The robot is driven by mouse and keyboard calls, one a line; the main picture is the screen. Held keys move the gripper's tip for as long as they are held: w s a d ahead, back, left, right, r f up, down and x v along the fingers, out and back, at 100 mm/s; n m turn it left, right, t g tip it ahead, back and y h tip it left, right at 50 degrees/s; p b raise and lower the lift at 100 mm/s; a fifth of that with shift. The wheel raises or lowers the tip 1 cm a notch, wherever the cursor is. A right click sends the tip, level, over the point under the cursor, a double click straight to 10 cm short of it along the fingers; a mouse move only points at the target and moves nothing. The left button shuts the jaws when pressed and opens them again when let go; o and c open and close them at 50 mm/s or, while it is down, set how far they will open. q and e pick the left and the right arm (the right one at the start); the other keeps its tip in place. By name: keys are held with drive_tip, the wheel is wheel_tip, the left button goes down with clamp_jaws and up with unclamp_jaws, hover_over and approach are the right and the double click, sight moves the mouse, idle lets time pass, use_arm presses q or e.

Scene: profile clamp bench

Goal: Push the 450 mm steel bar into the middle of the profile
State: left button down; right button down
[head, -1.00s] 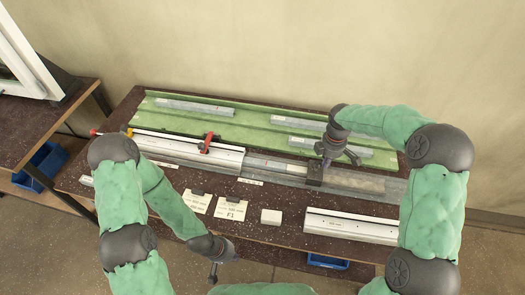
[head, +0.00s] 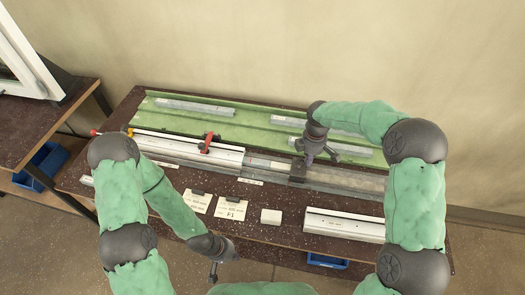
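The white profile (head: 180,148) lies along the bench, with a red-handled clamp (head: 208,143) over it. A grey steel bar (head: 268,164) lies in line with it, its left part at the profile's right end. How far it reaches inside is hidden. A dark block (head: 298,172) stands at the bar's right end, on the grey rail (head: 350,180). My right gripper (head: 312,160) is low over the rail, right at the dark block; its grip is unclear. My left gripper (head: 214,272) hangs in front of the bench, away from the profile; its fingers are too small to judge.
Several loose grey bars, one at the back left (head: 195,106), lie on the green tray (head: 240,122). Paper cards (head: 230,208), a small white block (head: 271,216) and another white profile (head: 343,226) lie along the front. A window frame (head: 28,58) stands on the left table.

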drive_tip(key=p, duration=0.1)
hover_over(276, 164)
drive_tip(key=shift+s+a, duration=0.1)
drive_tip(key=shift+a, duration=0.25)
idle(1.1)
drive_tip(key=shift+a, duration=0.5)
idle(0.7)
drive_tip(key=shift+d, duration=0.1)
drive_tip(key=shift+d, duration=0.7)
wheel_tip(276, 164, up, 7)
drive_tip(key=p, duration=0.5)
idle(0.3)
